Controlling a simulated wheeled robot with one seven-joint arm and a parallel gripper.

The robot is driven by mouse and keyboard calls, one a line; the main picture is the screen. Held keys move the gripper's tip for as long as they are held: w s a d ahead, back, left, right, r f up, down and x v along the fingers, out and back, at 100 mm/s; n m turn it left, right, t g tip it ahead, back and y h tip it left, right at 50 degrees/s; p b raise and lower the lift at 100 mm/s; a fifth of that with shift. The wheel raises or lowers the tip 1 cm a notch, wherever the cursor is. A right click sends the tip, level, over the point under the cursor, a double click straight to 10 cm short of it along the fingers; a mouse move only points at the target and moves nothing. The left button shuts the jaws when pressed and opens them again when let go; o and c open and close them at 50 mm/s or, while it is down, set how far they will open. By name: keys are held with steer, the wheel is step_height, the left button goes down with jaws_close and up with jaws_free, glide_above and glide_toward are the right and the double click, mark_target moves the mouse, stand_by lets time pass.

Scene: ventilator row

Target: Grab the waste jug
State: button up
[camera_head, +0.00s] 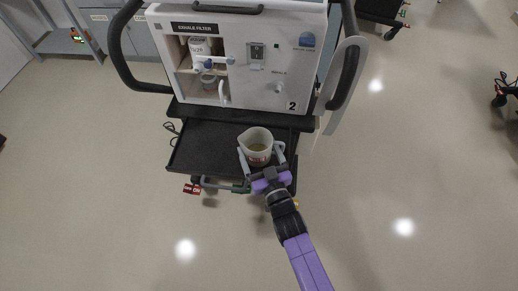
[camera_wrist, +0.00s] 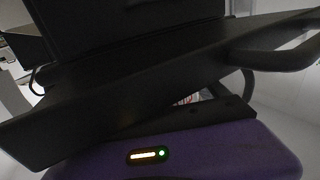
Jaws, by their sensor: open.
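The waste jug (camera_head: 256,137) is a whitish, open-topped jug with a spout and a red mark on its front, and yellowish liquid shows inside. It stands on the black lower shelf (camera_head: 205,148) of the ventilator cart, near the shelf's right front. My gripper (camera_head: 261,149) is open, with one grey finger on each side of the jug and its purple palm in front. I cannot tell whether the fingers touch the jug. In the wrist view, my purple gripper body (camera_wrist: 190,152) fills the bottom; dark surfaces hide most of the jug there.
The white ventilator (camera_head: 262,65), marked 2, stands behind the shelf, with an "exhale filter" bay holding a jar (camera_head: 208,79). Black curved handles (camera_head: 348,75) flank it. A red tag (camera_head: 192,189) hangs at the shelf's front left. The floor in front is clear.

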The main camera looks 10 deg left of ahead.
steer(key=shift+c, duration=0.2)
steer(key=c, duration=1.1)
steer(key=shift+c, duration=0.3)
steer(key=shift+r, duration=0.15)
